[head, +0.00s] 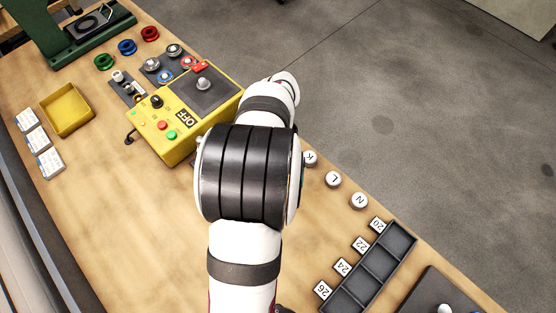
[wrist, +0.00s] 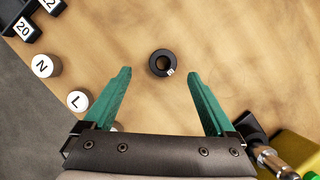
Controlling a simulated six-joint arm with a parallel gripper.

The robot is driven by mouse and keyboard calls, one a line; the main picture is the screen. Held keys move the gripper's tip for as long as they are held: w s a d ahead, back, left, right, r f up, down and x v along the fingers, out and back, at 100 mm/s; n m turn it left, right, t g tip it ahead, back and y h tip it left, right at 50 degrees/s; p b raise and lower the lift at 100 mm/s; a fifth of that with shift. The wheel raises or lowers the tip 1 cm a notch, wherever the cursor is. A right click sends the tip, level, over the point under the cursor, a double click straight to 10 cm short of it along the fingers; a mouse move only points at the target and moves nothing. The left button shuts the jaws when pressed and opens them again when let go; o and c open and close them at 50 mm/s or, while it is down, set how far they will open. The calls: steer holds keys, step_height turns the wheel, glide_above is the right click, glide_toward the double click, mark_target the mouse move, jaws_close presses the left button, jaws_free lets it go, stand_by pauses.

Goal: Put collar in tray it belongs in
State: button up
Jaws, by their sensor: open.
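The collar (wrist: 154,69) is a small black ring with a pale mark on its rim, lying flat on the wooden bench in the wrist view. The mark is too small to read. My gripper (wrist: 158,73) is open, its green fingers on either side of the collar's line, with the collar around the level of the fingertips and apart from both. My arm hides the collar and gripper in the head view. A dark tray (head: 351,300) with several compartments, labelled 20, 22, 24 and 26, stands at lower right; its labelled corner shows in the wrist view (wrist: 8,27).
Round pieces marked K (head: 310,158), L (head: 333,179) and N (head: 359,201) stand along the bench edge. A yellow control box (head: 170,150) with switches and a yellow bin (head: 67,109) are to the left. Clear bench surrounds the collar.

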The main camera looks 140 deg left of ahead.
steer(key=x, duration=0.6)
steer(key=shift+s+d+f, duration=0.1)
steer(key=shift+s, duration=0.15)
jaws_close()
